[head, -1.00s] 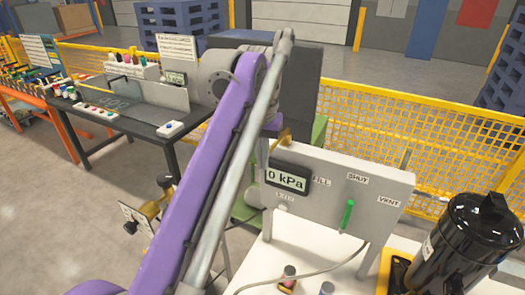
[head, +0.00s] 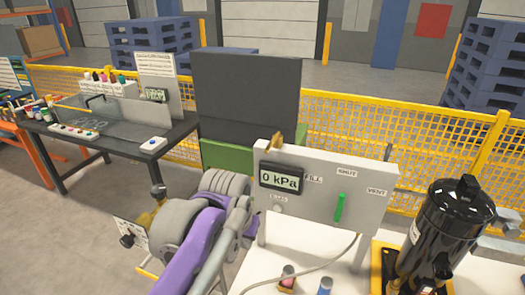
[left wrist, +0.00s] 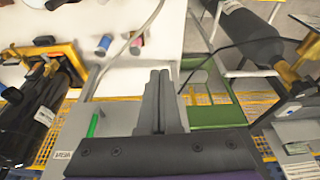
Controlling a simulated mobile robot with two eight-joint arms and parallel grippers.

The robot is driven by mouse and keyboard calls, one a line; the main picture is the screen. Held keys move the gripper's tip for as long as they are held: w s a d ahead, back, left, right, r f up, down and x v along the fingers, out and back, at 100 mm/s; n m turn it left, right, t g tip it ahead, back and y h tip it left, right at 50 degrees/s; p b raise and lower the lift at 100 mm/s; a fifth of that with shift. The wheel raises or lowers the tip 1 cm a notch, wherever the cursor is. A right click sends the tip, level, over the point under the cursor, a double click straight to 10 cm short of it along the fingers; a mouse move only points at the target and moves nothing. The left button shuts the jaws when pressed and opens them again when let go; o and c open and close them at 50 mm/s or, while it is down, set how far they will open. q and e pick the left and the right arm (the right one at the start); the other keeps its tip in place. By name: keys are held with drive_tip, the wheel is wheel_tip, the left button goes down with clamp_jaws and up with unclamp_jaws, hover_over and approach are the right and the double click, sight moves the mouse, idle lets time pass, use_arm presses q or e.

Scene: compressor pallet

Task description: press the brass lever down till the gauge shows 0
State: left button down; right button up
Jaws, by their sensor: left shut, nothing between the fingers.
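The gauge (head: 280,181) on the grey panel (head: 370,217) reads 0 kPa in the head view. A small brass piece (head: 275,138), which looks like the brass lever, shows at the panel's top edge above the gauge; its lower part is hidden behind the panel. My left arm covers the area left of the panel, and its fingers cannot be made out there. In the left wrist view my left gripper (left wrist: 158,78) is shut and empty, its fingers above the area beside the panel. I see no contact with the brass piece. My right gripper is not in view.
A green handle (head: 340,207) is on the panel between the SHUT and VENT labels. A dark workbench (head: 110,140) is at left, a yellow fence (head: 420,140) behind.

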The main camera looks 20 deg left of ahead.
use_arm(q)
drive_tip(key=shift+s+d+f, duration=0.15)
drive_tip(key=shift+s+f, duration=0.95)
drive_tip(key=s+d+f+t, duration=0.1)
drive_tip(key=s+d+f, duration=0.1)
drive_tip(key=s+f, duration=0.2)
drive_tip(key=s+d+f+m+t, duration=0.1)
drive_tip(key=s+f, duration=0.3)
drive_tip(key=f, duration=0.5)
drive_tip(key=shift+d+h, duration=0.3)
drive_tip(key=shift+d, duration=0.15)
drive_tip(key=shift+s, duration=0.1)
idle(0.4)
